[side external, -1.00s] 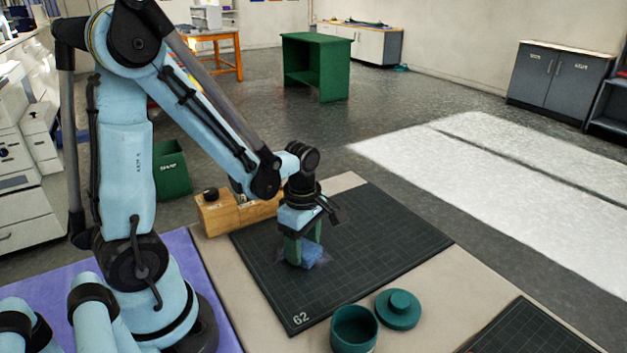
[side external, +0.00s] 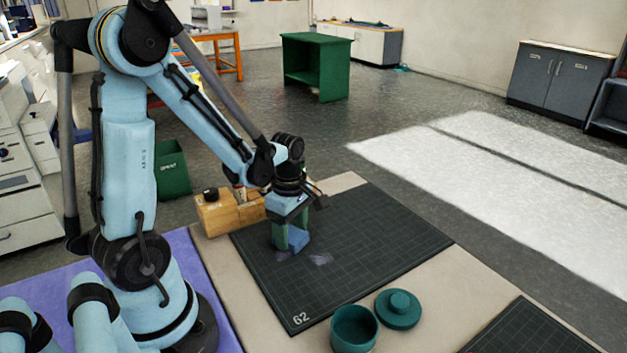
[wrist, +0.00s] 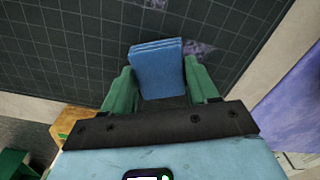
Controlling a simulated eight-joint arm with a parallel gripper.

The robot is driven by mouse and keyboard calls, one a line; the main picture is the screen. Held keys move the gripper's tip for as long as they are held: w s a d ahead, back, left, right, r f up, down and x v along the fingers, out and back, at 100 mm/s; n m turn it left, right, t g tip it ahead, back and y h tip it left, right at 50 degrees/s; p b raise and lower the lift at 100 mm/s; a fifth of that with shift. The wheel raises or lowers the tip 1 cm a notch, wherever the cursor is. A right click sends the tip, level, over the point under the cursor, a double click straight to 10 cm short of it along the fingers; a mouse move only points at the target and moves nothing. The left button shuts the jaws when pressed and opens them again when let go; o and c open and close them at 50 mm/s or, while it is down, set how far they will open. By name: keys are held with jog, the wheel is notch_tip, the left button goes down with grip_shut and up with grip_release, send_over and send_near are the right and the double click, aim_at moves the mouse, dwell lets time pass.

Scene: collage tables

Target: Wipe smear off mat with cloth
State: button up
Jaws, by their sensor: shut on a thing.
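The dark gridded mat (side external: 375,240) lies on the table with its "62" corner toward the front. My gripper (side external: 287,238) is over the mat's left part, pointing down. Its green fingers are shut on a folded blue cloth (side external: 298,239), which also shows between the fingers in the wrist view (wrist: 158,70). I cannot tell whether the cloth touches the mat. A pale purplish smear (side external: 320,259) lies on the mat, just right of and in front of the cloth, with a fainter patch (side external: 284,256) to its left. The wrist view shows smear (wrist: 198,49) beside the cloth.
A wooden block (side external: 222,217) stands close behind the mat's left edge. A green round pot (side external: 354,329) and its knobbed lid (side external: 398,309) sit at the mat's front right. Another dark mat (side external: 525,330) lies at the lower right. The mat's right half is clear.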

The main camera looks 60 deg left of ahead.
aim_at(325, 270)
jog(key=shift+a, duration=0.3)
jog(key=shift+w, duration=0.8)
jog(key=shift+d, duration=5.65)
jog(key=shift+a+r, duration=0.1)
jog(key=shift+r, duration=2.45)
